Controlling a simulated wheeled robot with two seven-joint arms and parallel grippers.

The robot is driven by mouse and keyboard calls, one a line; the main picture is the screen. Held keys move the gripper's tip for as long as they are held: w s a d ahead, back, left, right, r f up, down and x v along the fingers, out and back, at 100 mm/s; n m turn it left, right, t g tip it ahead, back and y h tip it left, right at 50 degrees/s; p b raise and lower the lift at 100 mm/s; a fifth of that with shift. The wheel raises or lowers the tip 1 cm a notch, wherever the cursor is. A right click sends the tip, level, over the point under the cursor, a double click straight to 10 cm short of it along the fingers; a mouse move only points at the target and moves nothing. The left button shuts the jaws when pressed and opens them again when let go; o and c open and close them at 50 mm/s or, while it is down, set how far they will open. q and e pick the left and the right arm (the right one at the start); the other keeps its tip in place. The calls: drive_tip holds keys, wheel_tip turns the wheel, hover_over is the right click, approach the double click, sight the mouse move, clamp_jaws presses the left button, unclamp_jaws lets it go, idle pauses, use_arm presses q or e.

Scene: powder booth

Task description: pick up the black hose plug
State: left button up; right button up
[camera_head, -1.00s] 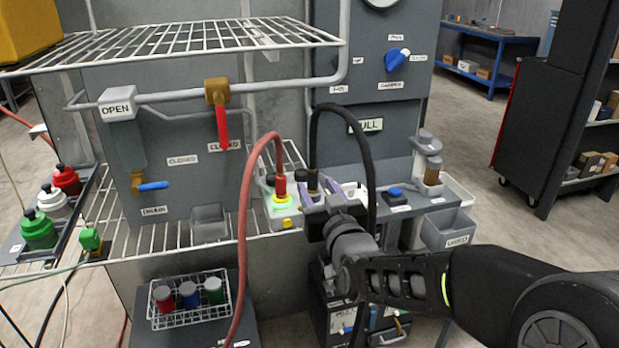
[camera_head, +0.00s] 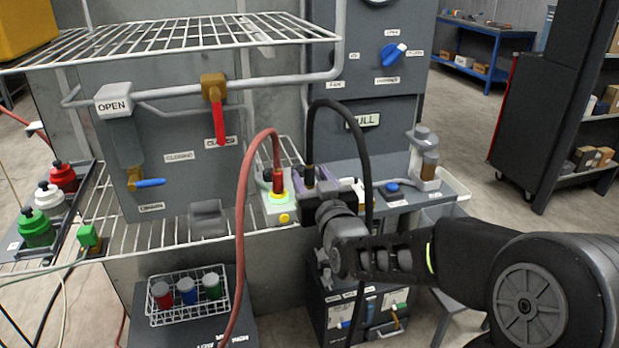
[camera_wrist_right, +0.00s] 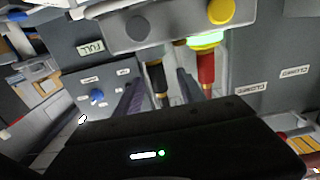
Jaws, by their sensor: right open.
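The black hose plug (camera_head: 309,176) stands upright at the end of the looping black hose (camera_head: 366,165), beside the socket block (camera_head: 278,206). In the right wrist view the black plug (camera_wrist_right: 158,78) shows between my two fingers, with a gap on each side. My right gripper (camera_head: 327,186) is open at the plug; its jaws partly hide the plug's lower end. The fingers also show in the right wrist view (camera_wrist_right: 158,92). My left gripper is not in view.
A red plug (camera_head: 278,180) on a red hose (camera_head: 243,210) sits in a glowing yellow-green ring close to the left of the black plug. A wire shelf (camera_head: 170,45) hangs above. A wire basket of small bottles (camera_head: 188,319) stands below left.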

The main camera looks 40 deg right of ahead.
sight(306, 167)
drive_tip(key=x, duration=0.5)
drive_tip(key=shift+d+p, duration=0.1)
drive_tip(key=shift+p, duration=0.3)
drive_tip(key=shift+s, duration=0.1)
clamp_jaws()
idle(0.4)
